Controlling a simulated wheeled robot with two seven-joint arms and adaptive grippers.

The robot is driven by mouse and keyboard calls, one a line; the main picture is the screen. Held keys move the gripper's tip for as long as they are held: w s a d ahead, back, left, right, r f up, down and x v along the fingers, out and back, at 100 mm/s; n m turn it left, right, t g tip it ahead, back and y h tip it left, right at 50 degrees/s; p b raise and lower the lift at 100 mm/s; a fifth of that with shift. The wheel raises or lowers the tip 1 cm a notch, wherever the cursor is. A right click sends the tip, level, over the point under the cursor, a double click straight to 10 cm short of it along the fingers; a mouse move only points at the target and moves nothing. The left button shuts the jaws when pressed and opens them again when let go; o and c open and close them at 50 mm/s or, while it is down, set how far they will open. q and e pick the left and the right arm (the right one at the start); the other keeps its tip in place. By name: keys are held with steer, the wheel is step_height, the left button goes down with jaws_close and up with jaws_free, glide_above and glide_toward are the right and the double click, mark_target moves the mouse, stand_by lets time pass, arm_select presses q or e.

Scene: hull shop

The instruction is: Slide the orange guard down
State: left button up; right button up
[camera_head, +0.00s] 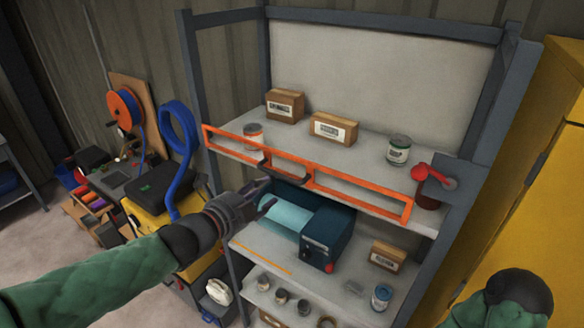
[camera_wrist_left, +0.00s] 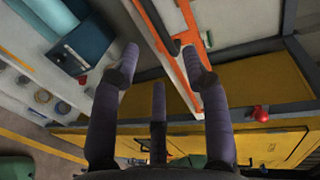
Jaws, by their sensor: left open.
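The orange guard (camera_head: 360,196) is a long rectangular frame across the front of the upper shelf, with a dark handle (camera_head: 280,173) near its middle. My left gripper (camera_head: 262,194) is open in front of the shelving, just below and left of the handle. In the left wrist view, the guard (camera_wrist_left: 178,72) runs between the spread fingers of my left gripper (camera_wrist_left: 162,50), and no finger is clearly closed on it. Whether any finger touches the handle is hard to tell. My right gripper is out of view; only part of my right arm shows at the lower right.
Cardboard boxes (camera_head: 333,128) and cans stand on the upper shelf behind the guard. A dark blue machine with a pale cylinder (camera_head: 325,238) sits on the shelf below. A red lever (camera_head: 430,174) is at the right post. A yellow cabinet (camera_head: 540,180) stands at the right.

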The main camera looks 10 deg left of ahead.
mark_target(285, 179)
arm_select(q)
steer(key=x, duration=1)
steer(key=shift+w+f, duration=0.15)
steer(key=shift+w, duration=0.05)
steer(key=shift+s, duration=0.1)
jaws_close()
